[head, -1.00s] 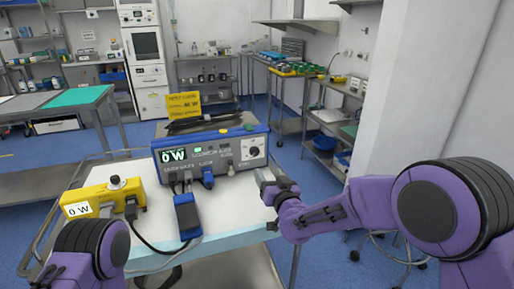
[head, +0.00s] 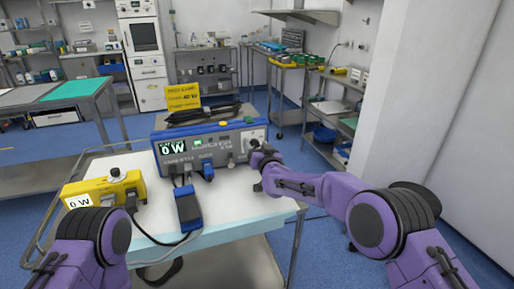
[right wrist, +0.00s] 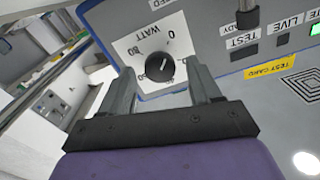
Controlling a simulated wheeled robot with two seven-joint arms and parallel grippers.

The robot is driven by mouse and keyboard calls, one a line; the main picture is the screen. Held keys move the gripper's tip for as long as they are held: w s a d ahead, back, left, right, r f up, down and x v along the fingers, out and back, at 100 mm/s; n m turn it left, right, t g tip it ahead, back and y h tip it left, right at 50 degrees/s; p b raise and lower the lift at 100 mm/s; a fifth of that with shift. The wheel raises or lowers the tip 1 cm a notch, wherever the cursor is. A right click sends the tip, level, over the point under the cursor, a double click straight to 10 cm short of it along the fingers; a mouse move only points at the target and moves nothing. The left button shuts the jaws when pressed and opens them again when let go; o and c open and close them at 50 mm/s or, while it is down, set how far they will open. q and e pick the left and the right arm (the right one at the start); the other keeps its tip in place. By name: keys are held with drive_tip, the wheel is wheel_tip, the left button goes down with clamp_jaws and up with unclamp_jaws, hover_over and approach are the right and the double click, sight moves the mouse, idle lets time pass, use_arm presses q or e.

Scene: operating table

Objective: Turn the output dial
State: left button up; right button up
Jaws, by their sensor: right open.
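The output dial (right wrist: 160,67) is a black round knob with a white pointer line on a white WATT scale plate, seen in the right wrist view. In the head view the dial's plate (head: 257,134) is at the right end of the blue-edged generator's front (head: 221,151), partly hidden by my right gripper (head: 259,153). The generator display (head: 173,150) reads 0 W. My right gripper is open (right wrist: 162,76), its two fingers on either side of the dial in the picture; I cannot tell whether they touch it. My left gripper is not seen; only my left arm shows at bottom left.
A yellow box (head: 103,190) with a 0 W label and black knob stands on the white cart top (head: 235,203), left of a blue pedal-like block (head: 188,209). A yellow card (head: 183,96) stands behind the generator. The cart's front right is clear.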

drive_tip(key=c, duration=1)
drive_tip(key=shift+c, duration=0.2)
